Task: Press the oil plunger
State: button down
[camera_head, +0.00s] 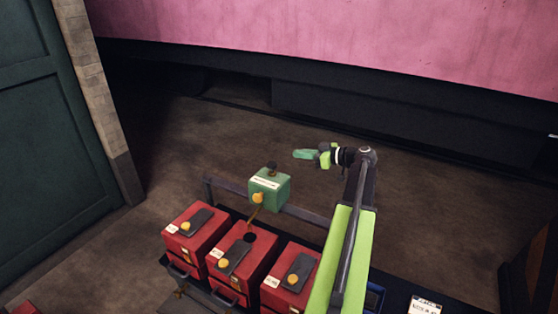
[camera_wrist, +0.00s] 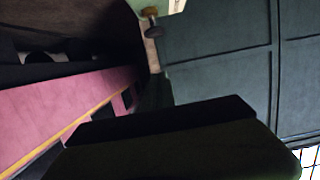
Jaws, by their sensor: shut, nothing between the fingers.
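A green oil box (camera_head: 270,188) with a pale label stands at the back of the cart in the head view. A dark plunger knob (camera_head: 272,168) sticks up from its top, and a brass spout hangs at its front. My gripper (camera_head: 298,154) is shut and empty, pointing left. It appears up and right of the knob in the picture, apart from it; the depth between them is unclear. In the wrist view, a brown-topped knob (camera_wrist: 152,22), likely the plunger, shows at the top edge beside a bit of pale green. A large dark shape fills the bottom there.
Three red boxes (camera_head: 249,263) with dark lids and orange knobs stand in front of the oil box; the middle one has a dark hole. A rail (camera_head: 305,215) runs along the cart's back. A white card (camera_head: 425,305) lies at right. Floor behind is clear.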

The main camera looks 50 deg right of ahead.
jog(key=shift+a, duration=0.1)
jog(key=b, duration=0.3)
send_over(272, 165)
jog(key=s+d, duration=0.1)
jog(key=f, duration=0.3)
jog(key=shift+s+d, duration=0.15)
jog(key=shift+s, duration=0.05)
notch_tip(272, 165, down, 3)
jog(key=b, duration=0.2)
jog(key=shift+s+b, duration=0.15)
jog(key=shift+b, duration=0.25)
jog(key=shift+f+b, duration=0.3)
jog(key=shift+b, duration=0.05)
notch_tip(272, 165, down, 3)
jog(key=b, duration=0.3)
jog(key=shift+s, duration=0.1)
jog(key=shift+s+r, duration=0.1)
jog(key=shift+r, duration=0.05)
